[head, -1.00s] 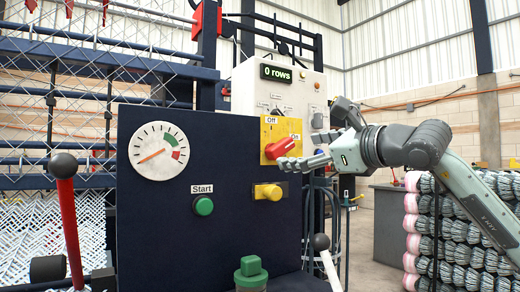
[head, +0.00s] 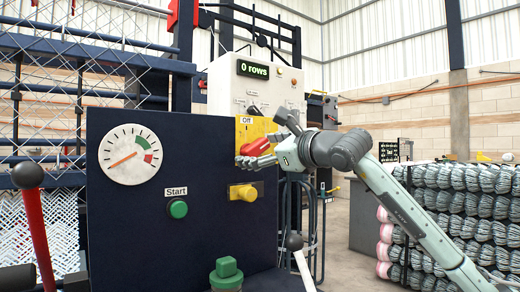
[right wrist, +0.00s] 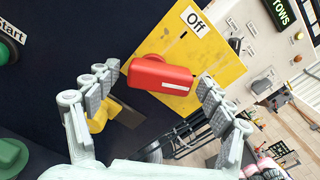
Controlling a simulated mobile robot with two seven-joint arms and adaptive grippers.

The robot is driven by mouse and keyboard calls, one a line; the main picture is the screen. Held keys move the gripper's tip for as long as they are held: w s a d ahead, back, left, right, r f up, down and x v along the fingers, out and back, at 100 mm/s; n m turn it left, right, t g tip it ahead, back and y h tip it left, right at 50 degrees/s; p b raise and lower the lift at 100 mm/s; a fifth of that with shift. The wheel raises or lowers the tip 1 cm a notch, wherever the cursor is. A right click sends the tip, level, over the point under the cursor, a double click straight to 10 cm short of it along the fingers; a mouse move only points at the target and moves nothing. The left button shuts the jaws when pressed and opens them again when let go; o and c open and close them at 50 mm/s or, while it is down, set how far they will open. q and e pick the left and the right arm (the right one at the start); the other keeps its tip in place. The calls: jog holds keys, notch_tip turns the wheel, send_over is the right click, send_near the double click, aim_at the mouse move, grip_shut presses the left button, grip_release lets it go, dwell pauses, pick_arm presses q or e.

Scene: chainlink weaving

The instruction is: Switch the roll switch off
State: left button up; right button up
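The roll switch is a red rotary handle (head: 256,147) on a yellow plate (head: 243,133) with an "Off" label at its upper left. In the right wrist view the red handle (right wrist: 160,76) lies between my right gripper's spread fingers, with a white line along its side. My right gripper (head: 262,160) is in front of the plate, at the handle; its fingers (right wrist: 158,92) are open and do not visibly touch the handle. The arm hides the plate's right side in the head view. My left gripper is not in view.
A yellow knob (head: 246,192) and a green Start button (head: 177,208) sit below on the dark panel, beside a gauge (head: 131,154). A red lever with a black ball (head: 28,175) stands at left. A white control box (head: 262,90) reads "0 rows". Wire rolls (head: 450,215) are stacked at right.

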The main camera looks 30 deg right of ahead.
jog(key=c, duration=1)
